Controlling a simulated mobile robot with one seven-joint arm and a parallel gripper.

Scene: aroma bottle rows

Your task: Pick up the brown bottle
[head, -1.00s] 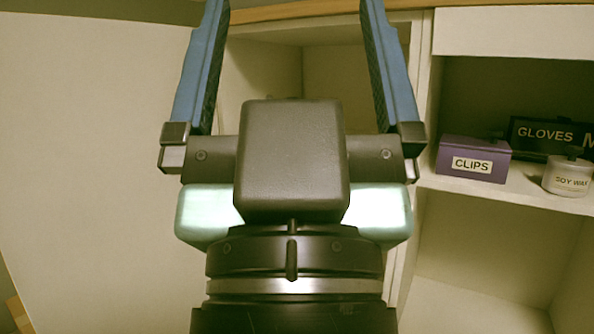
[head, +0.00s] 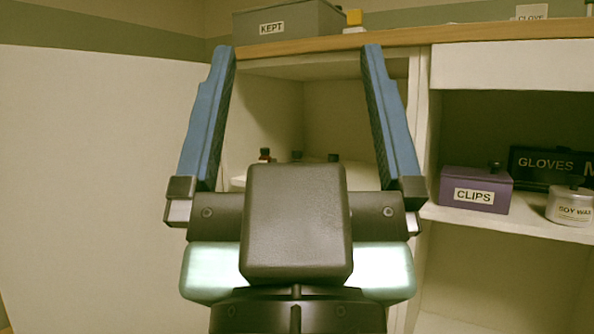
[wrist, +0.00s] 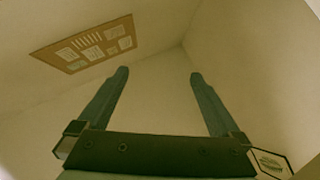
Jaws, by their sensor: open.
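My gripper (head: 299,50) is open and empty, its two blue fingers spread and pointing up in the head view, in front of the open cabinet compartment. It also shows in the wrist view (wrist: 158,73), with nothing between its fingers. Behind it, several small bottle tops show on the compartment shelf: a dark-capped one with a reddish-brown part (head: 264,156) at the left, a dark one (head: 296,156) in the middle and another dark one (head: 333,158) at the right. My gripper's body hides their lower parts. I cannot tell which is the brown bottle.
A grey KEPT box (head: 288,20) and a yellow item (head: 354,30) stand on the wooden top. The right shelf holds a purple CLIPS box (head: 475,190), a dark GLOVES box (head: 545,163) and a SOY WAX jar (head: 570,207). A pale panel (head: 90,180) fills the left.

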